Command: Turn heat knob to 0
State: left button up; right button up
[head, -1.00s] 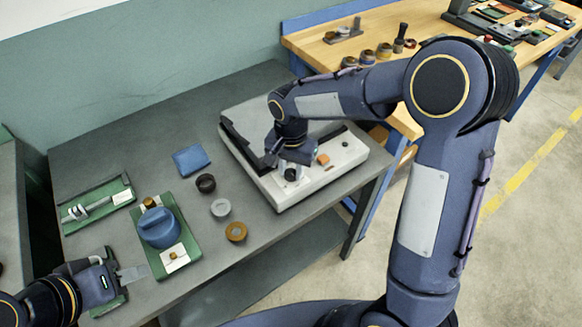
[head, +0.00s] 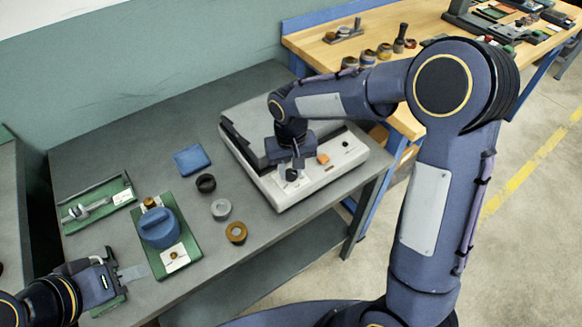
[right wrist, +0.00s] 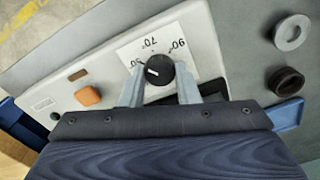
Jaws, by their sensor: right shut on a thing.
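The heat knob (right wrist: 159,70) is a round black knob with a white mark, on a white dial plate (right wrist: 130,53) printed with 70° and 90; another number is partly hidden. In the right wrist view its mark points left. The knob (head: 292,175) also shows in the head view, on the front of the grey-white machine (head: 312,184). My right gripper (right wrist: 161,84) is shut on the knob, one finger on each side. My left gripper (head: 132,273) is low at the left, away from the machine; its finger opening cannot be made out.
An orange button (right wrist: 88,95) sits on the panel beside the knob. Dark ring (head: 206,183), grey ring (head: 221,209) and brass ring (head: 236,232) lie left of the machine. A blue pouch (head: 191,160) and a green board with a blue device (head: 159,228) are further left.

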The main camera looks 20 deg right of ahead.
jog(key=n, duration=0.4)
jog(key=shift+n, duration=0.3)
jog(key=n, duration=0.3)
jog(key=shift+n+p, duration=0.3)
jog(key=shift+p, duration=0.05)
jog(key=n, duration=0.4)
jog(key=shift+p, duration=0.4)
jog(key=shift+a+n+p, duration=0.1)
jog(key=shift+n+p, duration=0.25)
jog(key=shift+n, duration=1.75)
jog(key=o, duration=1)
